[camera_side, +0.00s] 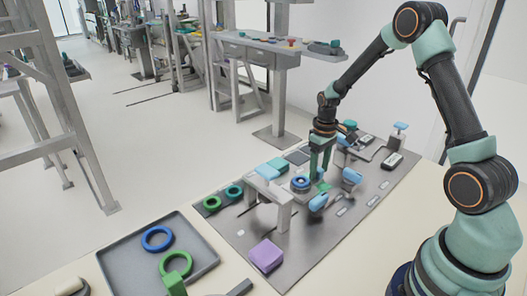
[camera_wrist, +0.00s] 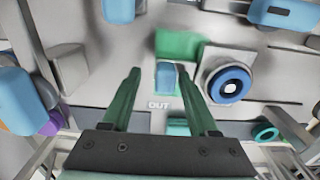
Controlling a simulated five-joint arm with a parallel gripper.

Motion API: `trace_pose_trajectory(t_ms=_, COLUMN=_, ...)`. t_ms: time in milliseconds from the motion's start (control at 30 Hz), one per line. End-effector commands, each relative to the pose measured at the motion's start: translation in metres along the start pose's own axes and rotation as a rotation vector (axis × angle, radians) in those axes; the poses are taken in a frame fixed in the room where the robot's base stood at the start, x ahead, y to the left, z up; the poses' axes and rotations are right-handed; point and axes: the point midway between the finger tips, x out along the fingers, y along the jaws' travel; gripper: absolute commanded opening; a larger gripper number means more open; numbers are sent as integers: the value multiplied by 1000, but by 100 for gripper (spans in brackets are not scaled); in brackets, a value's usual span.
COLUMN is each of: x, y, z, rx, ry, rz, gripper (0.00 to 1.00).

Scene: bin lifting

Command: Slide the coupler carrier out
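I take the coupler carrier to be the green plate with a small blue upright block (camera_wrist: 165,78) in the wrist view; the green plate (camera_wrist: 180,45) extends beyond the block. "OUT" is printed on the panel on the near side of the block. My gripper (camera_wrist: 159,73) has its two green fingers apart, one on each side of the block, with visible gaps. In the side view my gripper (camera_side: 320,170) points down over the panel. The green plate (camera_side: 323,187) shows just below it. Whether the fingertips reach the block's height is unclear.
A grey bridge (camera_side: 268,187), light-blue knobs (camera_side: 318,202) and a purple block (camera_side: 266,256) stand nearby. A grey tray (camera_side: 205,262) holds rings.

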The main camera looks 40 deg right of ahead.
Motion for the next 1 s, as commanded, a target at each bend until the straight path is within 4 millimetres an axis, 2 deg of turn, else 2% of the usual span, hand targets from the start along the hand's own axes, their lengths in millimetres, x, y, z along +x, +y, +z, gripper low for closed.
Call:
trace_pose_trajectory(t_ms=200, x=-1, y=-1, z=1, rx=-2, ry=-3, rz=-1, gripper=60)
trace_pose_trajectory(t_ms=333, x=-12, y=-1, z=0, rx=-2, ry=-1, rz=0, gripper=60)
trace_pose_trajectory(t_ms=733, x=-90, y=0, z=0, rx=-1, ry=3, rz=1, gripper=60)
trace_pose_trajectory(t_ms=900, x=-112, y=0, z=0, rx=-1, ry=1, rz=0, gripper=60)
trace_pose_trajectory(t_ms=1000, x=-118, y=0, z=0, rx=-1, ry=-1, rz=0, gripper=60)
